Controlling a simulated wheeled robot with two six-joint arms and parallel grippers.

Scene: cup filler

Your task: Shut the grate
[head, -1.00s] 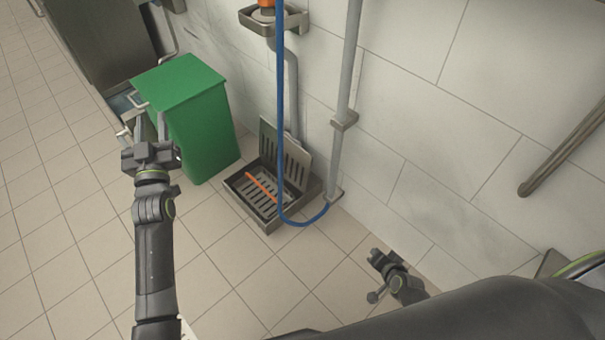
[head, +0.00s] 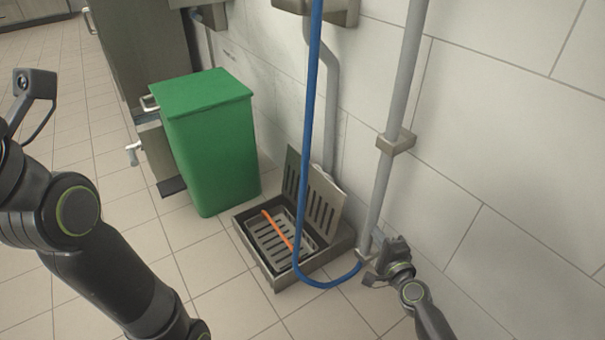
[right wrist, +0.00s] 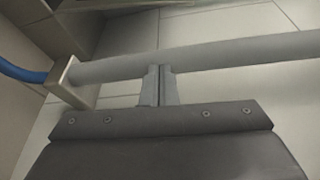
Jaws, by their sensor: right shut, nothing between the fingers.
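The slotted metal grate (head: 327,207) stands raised and leaning back towards the wall, at the rear of the square floor drain frame (head: 272,278). Inside the frame lies a slotted tray (head: 262,236) with an orange stick (head: 276,228) across it. My right gripper (head: 374,268) is low by the wall, right of the drain and near the foot of the grey pipe (head: 398,100). In the right wrist view its fingers (right wrist: 160,72) are shut and empty, close to the pipe; contact cannot be told. My left arm (head: 110,265) shows at left, its fingers out of view.
A blue hose (head: 312,120) hangs in front of the grate and loops past the drain's right side. A green bin (head: 208,150) stands left of the drain. The tiled floor (head: 325,320) in front is clear. The wall is close behind.

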